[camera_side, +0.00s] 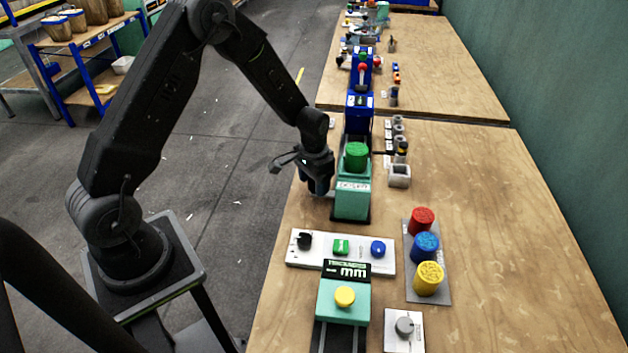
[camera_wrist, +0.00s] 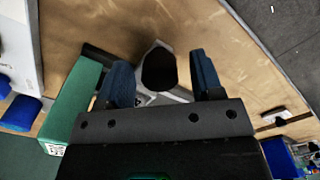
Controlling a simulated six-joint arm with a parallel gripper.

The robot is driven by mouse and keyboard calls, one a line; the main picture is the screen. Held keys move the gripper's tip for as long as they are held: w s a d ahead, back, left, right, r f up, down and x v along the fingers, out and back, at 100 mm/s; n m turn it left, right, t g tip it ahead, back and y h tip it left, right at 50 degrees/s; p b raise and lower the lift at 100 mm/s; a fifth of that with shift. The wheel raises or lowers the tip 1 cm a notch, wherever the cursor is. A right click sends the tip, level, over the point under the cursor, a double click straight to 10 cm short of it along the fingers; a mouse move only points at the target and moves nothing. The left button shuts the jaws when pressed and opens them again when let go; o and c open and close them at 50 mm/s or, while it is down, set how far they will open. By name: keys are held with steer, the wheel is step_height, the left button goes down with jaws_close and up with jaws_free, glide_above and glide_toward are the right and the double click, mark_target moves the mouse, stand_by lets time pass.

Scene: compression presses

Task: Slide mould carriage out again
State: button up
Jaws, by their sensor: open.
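The teal press unit (camera_side: 352,200) stands on the bench with a round green cap (camera_side: 356,155) on top. Its teal side also shows at the left of the wrist view (camera_wrist: 72,103). My gripper (camera_side: 317,187) is low at the left side of this unit. In the wrist view its two blue fingers (camera_wrist: 160,76) are apart, with a round black knob (camera_wrist: 159,68) between them. The knob sits on a light grey bracket beside the teal unit. I cannot tell whether a finger touches it. The mould carriage cannot be clearly made out; the arm hides that side in the side view.
A white panel (camera_side: 318,260) with a black knob and green and blue buttons lies nearer the camera. Red, blue and yellow cylinders (camera_side: 425,247) stand on a grey plate at right. A blue unit (camera_side: 360,112) stands behind. The bench's right side (camera_side: 500,240) is clear.

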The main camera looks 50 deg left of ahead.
steer(key=shift+c, duration=0.3)
jaws_close()
steer(key=w+a, duration=0.8)
steer(key=shift+w+a, duration=0.25)
steer(key=shift+o, duration=0.3)
jaws_free()
step_height(320, 180, up, 14)
stand_by(0.4)
